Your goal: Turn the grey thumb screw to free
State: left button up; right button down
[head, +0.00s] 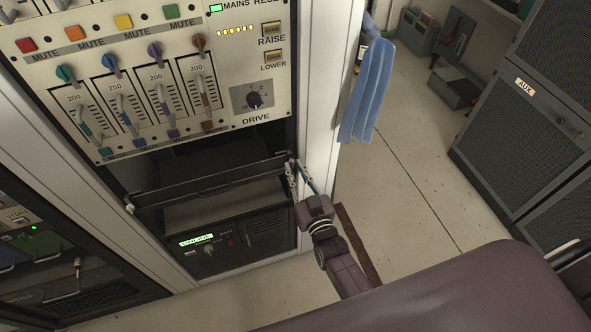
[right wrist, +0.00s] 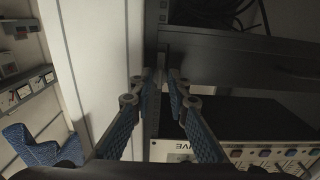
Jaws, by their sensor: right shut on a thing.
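My right gripper (head: 304,172) is at the right end of the dark drawer front (head: 215,180), beside the white rack post. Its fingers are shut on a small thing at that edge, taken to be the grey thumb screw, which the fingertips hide. In the right wrist view the two blue-padded fingers (right wrist: 166,80) close together at the corner of the dark panel (right wrist: 240,62). I cannot tell how far the screw is turned. A small pale knob (head: 129,208) shows at the drawer's left end. My left gripper is not in view.
Above the drawer is a control panel (head: 225,85) with coloured switches and a drive knob. Below is a lit unit (head: 215,245). A blue cloth (head: 368,90) hangs right of the rack post. The floor (head: 400,170) is clear toward the AUX cabinet (head: 530,120).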

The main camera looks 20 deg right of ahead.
jog(key=c, duration=1.8)
grip_release()
jog(key=shift+c, duration=0.2)
jog(key=s, duration=1.2)
jog(key=shift+d, duration=0.2)
